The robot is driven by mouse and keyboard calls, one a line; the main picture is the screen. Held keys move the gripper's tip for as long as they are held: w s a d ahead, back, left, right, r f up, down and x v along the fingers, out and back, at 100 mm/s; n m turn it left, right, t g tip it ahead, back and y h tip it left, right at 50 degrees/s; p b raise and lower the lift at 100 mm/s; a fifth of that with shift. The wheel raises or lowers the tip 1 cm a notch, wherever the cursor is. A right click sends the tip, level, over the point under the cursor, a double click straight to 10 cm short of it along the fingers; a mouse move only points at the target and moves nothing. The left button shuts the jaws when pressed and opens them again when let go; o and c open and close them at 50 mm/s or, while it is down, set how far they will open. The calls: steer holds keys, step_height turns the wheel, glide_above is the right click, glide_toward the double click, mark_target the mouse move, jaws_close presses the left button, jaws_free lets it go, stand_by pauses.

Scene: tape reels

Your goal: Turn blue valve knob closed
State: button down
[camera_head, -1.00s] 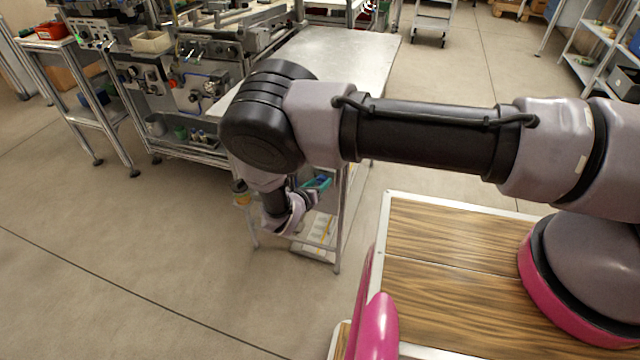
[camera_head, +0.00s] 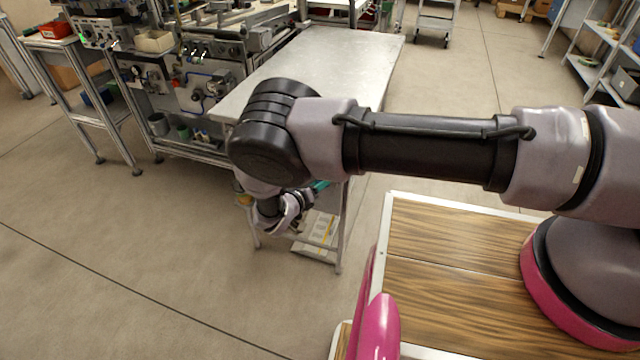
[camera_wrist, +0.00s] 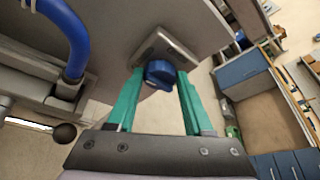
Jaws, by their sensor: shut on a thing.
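The blue valve knob (camera_wrist: 160,72) is in the upper middle of the wrist view, in front of a grey metal block (camera_wrist: 170,48) on a panel. My gripper (camera_wrist: 161,80) has two green fingers, one on each side of the knob, and is shut on it. The knob's far side is hidden. In the head view my gripper (camera_head: 320,186) shows only as a small teal piece beside the table legs, below the tabletop level. The knob cannot be made out there.
A thick blue hose (camera_wrist: 66,35) bends into a fitting at the left of the wrist view, near a dark ball-ended lever (camera_wrist: 64,133). In the head view a metal table (camera_head: 335,60) stands behind my arm, with a machine (camera_head: 180,80) to its left. The floor at front left is clear.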

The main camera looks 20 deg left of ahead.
steer(key=shift+c, duration=1.4)
jaws_free()
steer(key=v, duration=1.1)
steer(key=shift+w, duration=0.1)
